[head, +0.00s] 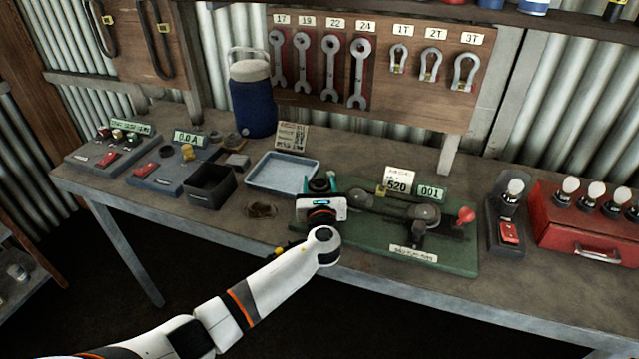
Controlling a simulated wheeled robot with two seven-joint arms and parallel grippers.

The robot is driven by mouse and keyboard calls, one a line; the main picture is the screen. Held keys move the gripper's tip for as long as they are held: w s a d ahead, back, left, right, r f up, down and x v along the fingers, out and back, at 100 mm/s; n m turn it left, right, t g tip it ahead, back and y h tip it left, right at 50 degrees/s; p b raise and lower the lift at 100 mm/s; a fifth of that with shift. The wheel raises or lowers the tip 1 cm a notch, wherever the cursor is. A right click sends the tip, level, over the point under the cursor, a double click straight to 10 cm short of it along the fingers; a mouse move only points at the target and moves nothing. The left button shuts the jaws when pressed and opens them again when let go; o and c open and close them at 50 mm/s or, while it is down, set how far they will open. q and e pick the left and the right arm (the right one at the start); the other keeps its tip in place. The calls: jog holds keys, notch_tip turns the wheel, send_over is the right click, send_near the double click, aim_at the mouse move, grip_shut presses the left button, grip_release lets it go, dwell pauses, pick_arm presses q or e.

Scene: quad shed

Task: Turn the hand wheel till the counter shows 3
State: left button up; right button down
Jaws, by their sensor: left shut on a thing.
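A green board (456,263) lies on the bench and carries a small drive with dark round parts and a bar with a red knob (465,215) at its right. The counter (430,192) at the board's back reads 001. My left gripper (320,186) is over the board's left end, shut on what seems to be the hand wheel. My own wrist and gripper hide most of the wheel and the grip itself. A card (398,180) marked 520 stands beside the counter. My right gripper is out of view.
A pale blue tray (283,187) and a black bin (209,200) stand left of the board. A lamp stand with a red switch (510,232) and a red box (590,250) stand at the right. Spanners (331,68) hang behind.

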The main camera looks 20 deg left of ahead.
pick_arm(q)
jog(key=shift+n+g+y, duration=0.6)
jog(key=shift+n+y, duration=0.2)
jog(key=shift+y, duration=0.3)
jog(key=o, duration=1)
jog(key=shift+s, duration=0.1)
jog(key=b+v, duration=0.1)
jog(key=v, duration=1)
jog(key=shift+s+d, duration=0.3)
